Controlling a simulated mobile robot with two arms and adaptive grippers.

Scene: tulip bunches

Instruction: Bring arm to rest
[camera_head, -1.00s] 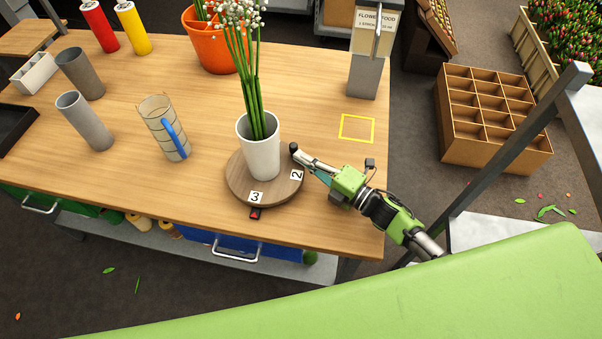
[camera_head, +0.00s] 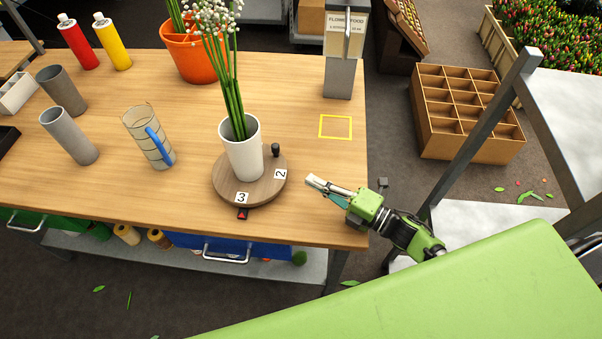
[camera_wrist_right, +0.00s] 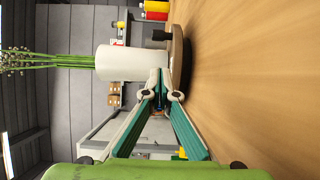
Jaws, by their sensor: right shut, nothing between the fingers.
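My right gripper (camera_head: 314,184) is shut and empty. It is held just right of the round wooden turntable (camera_head: 222,187), near the table's right front edge, apart from the turntable's dark knob (camera_head: 276,150). The right wrist view shows its closed fingertips (camera_wrist_right: 165,93) with the white vase (camera_wrist_right: 122,63) and the turntable (camera_wrist_right: 177,55) beyond them. The white vase (camera_head: 243,160) stands upright on the turntable and holds green stems with small white flowers (camera_head: 234,100). Labels 2 and 3 show on the turntable. My left gripper is not in view.
A wire-wrapped cylinder (camera_head: 146,136), grey vases (camera_head: 70,136), an orange bucket (camera_head: 190,60) and a flower food dispenser (camera_head: 340,78) stand on the table. A yellow square outline (camera_head: 335,127) marks bare wood. A divided wooden crate (camera_head: 465,145) and a grey post (camera_head: 480,118) are at right.

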